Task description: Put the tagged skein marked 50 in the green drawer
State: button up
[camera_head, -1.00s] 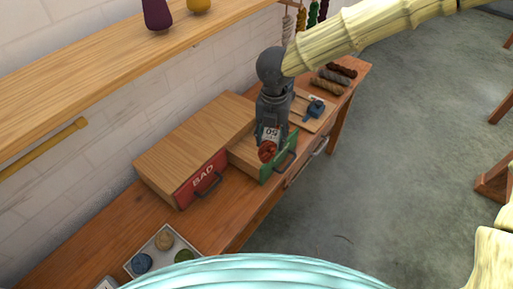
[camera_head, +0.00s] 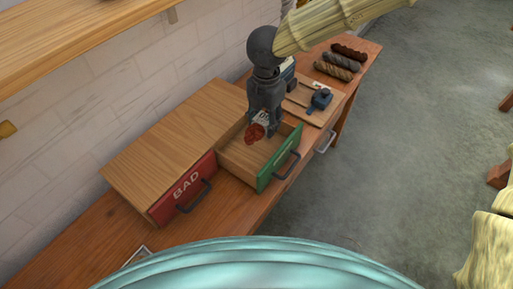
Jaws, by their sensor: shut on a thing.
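The red skein (camera_head: 254,135) has a white tag (camera_head: 261,117), partly covered by my fingers; its marking is not clearly legible now. My gripper (camera_head: 265,132) points down and is shut on the skein, at the back part of the open green drawer. I cannot tell whether the skein touches the drawer floor. The green drawer (camera_head: 280,158) is pulled out, with a green front, a dark handle and a bare wooden floor in its front part.
A closed red drawer marked BAD (camera_head: 186,187) is beside it on the left. A board with a blue tool (camera_head: 320,98) lies to the right, with several twisted skeins (camera_head: 340,60) behind.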

jog(key=shift+s+f, duration=0.15)
jog(key=shift+f, duration=0.3)
send_over(262, 153)
notch_tip(262, 153, down, 5)
jog(key=shift+r+p, duration=0.15)
jog(key=shift+p, duration=0.25)
jog(key=shift+f, duration=0.7)
jog(key=shift+f+p, duration=0.3)
jog(key=shift+f, duration=1.05)
jog(key=shift+d+f, duration=0.1)
jog(key=shift+f, duration=0.5)
jog(key=o, duration=0.7)
notch_tip(262, 153, up, 13)
jog(key=shift+r+b, duration=0.15)
jog(key=shift+b, duration=0.45)
